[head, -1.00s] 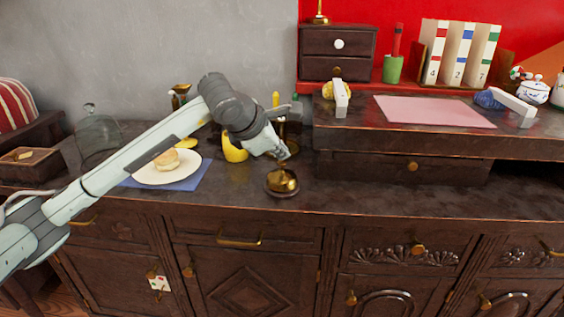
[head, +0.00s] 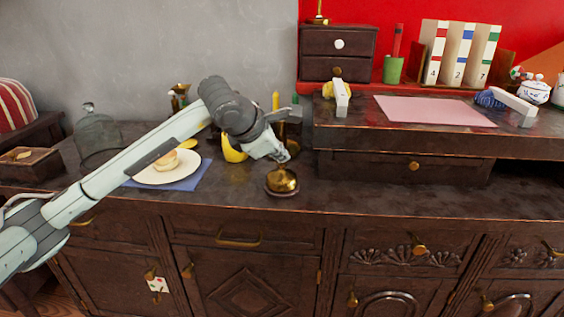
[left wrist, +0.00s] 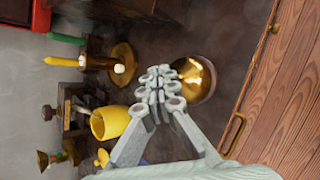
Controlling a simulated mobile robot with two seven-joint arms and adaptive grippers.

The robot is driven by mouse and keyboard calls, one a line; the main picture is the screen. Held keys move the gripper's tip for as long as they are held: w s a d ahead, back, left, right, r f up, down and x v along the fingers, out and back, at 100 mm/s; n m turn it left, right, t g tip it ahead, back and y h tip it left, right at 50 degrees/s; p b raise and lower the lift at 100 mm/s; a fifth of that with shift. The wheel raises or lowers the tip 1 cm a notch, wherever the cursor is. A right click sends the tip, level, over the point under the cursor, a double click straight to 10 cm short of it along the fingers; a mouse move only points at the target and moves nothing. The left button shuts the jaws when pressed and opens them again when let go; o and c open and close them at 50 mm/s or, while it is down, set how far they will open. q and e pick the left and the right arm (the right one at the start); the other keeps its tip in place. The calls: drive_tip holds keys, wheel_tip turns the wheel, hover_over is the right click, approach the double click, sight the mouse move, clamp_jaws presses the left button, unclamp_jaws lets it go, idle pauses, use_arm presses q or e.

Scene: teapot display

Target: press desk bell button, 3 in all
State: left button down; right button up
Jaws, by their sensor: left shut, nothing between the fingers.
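The desk bell (head: 282,181) is a brass dome on a dark base, standing on the wooden sideboard near its front edge. My left gripper (head: 282,155) is shut and empty, just above and behind the bell's top. In the left wrist view the gripper's closed fingertips (left wrist: 160,82) show beside the brass bell (left wrist: 193,79), overlapping its left edge. The bell's button is hidden behind the fingers or too small to make out, and I cannot tell whether they touch it. My right gripper is not in view.
Left of the bell are a yellow cup (head: 233,150), a plate (head: 190,172) with a bun on a blue napkin, and a glass cloche (head: 98,138). A raised wooden shelf unit (head: 400,165) stands to the right. The sideboard top right of the bell is clear.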

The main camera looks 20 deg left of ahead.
sight(280, 165)
use_arm(q)
drive_tip(key=shift+f, duration=0.2)
drive_tip(key=shift+r, duration=0.1)
drive_tip(key=shift+r+p, duration=0.4)
drive_tip(key=shift+r, duration=0.55)
drive_tip(key=shift+r+p, duration=1.35)
drive_tip(key=shift+r, duration=1.2)
drive_tip(key=shift+a, duration=0.1)
